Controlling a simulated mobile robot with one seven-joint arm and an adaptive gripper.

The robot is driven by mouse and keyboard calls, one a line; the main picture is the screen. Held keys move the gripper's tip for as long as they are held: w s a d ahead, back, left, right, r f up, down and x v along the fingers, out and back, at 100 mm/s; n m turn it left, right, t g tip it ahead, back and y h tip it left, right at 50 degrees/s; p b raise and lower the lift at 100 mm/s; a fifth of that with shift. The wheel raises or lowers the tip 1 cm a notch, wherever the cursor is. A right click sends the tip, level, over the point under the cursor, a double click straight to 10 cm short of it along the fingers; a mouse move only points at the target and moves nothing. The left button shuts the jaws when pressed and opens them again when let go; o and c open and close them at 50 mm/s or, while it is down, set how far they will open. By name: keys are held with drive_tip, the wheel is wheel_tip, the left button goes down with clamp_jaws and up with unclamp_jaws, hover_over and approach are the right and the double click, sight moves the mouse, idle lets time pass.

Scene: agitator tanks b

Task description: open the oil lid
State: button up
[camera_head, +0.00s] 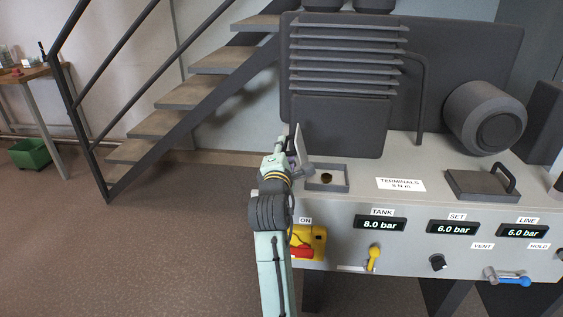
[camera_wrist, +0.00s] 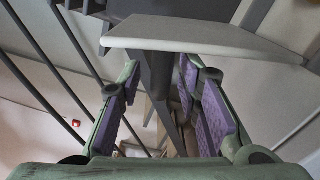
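A shallow rectangular box (camera_head: 341,188) with a raised rim sits on the grey console top in the head view, uncovered, with a small dark brassy round part (camera_head: 326,178) inside. A thin pale plate (camera_head: 299,143), which looks like its lid, stands steeply tilted up at the box's left side. The plate also spans the top of the wrist view (camera_wrist: 200,38). My gripper (camera_head: 290,160) is close beside the plate, at the box's left. In the wrist view its purple-padded fingers (camera_wrist: 160,88) are apart with nothing between them. Whether they touch the plate is unclear.
A dark hatch with a handle (camera_head: 482,185) lies shut at the right. A louvred housing (camera_head: 345,100) rises behind the box. The console front carries gauges, a red-and-yellow switch (camera_head: 306,243) and a blue-handled valve (camera_head: 512,280). Stairs (camera_head: 185,98) and open floor lie left.

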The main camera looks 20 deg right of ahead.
drive_tip(key=v, duration=1)
drive_tip(key=shift+s, duration=0.3)
drive_tip(key=shift+a, duration=0.1)
